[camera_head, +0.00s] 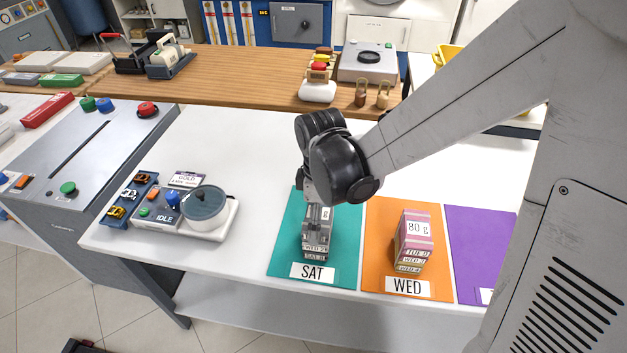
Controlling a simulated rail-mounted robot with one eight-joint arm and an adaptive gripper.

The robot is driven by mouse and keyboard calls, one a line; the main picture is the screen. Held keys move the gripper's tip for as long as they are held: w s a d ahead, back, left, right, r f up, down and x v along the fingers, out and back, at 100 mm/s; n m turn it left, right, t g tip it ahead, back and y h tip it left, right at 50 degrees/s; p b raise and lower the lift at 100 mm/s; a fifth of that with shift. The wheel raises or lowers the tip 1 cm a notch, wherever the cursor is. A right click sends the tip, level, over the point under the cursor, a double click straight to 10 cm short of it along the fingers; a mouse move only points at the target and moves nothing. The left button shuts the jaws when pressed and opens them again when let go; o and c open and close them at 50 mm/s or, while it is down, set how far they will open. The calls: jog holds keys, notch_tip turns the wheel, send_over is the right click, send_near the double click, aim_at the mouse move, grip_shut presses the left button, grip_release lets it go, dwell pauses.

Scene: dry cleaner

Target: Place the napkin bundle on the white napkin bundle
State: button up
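A stack of greyish-white bundles (316,249) with small labels on its front edge stands on the teal mat marked SAT (284,258). My gripper (317,224) points down directly over this stack and hides most of its top. Its fingers blend with the bundle, so I cannot tell whether they are open or shut on it. A stack of pink bundles (414,246) stands on the orange mat marked WED (379,222). Its top carries an "80 g" tag, with several day labels on the front. I cannot tell which bundle is the plain white one.
A purple mat (474,245) lies at right, partly behind my arm. A grey-lidded device reading IDLE (184,217) and a blue tray (128,200) stand at left on the white table (244,150). A wooden counter (237,74) with several items runs behind. The middle of the table is clear.

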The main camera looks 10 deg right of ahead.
jog(key=shift+f, duration=0.1)
jog(key=o, duration=1)
notch_tip(320, 180, up, 12)
jog(key=p, duration=0.1)
jog(key=s+d+r+m+t, duration=0.3)
jog(key=s+d+m, duration=0.2)
jog(key=d+m, duration=0.1)
jog(key=s+d+r+m+t, duration=0.4)
jog(key=s+d+m, duration=0.1)
jog(key=d+m, duration=0.2)
jog(key=shift+s+d+m, duration=0.2)
jog(key=shift+d+m, duration=0.1)
jog(key=shift+m, duration=0.6)
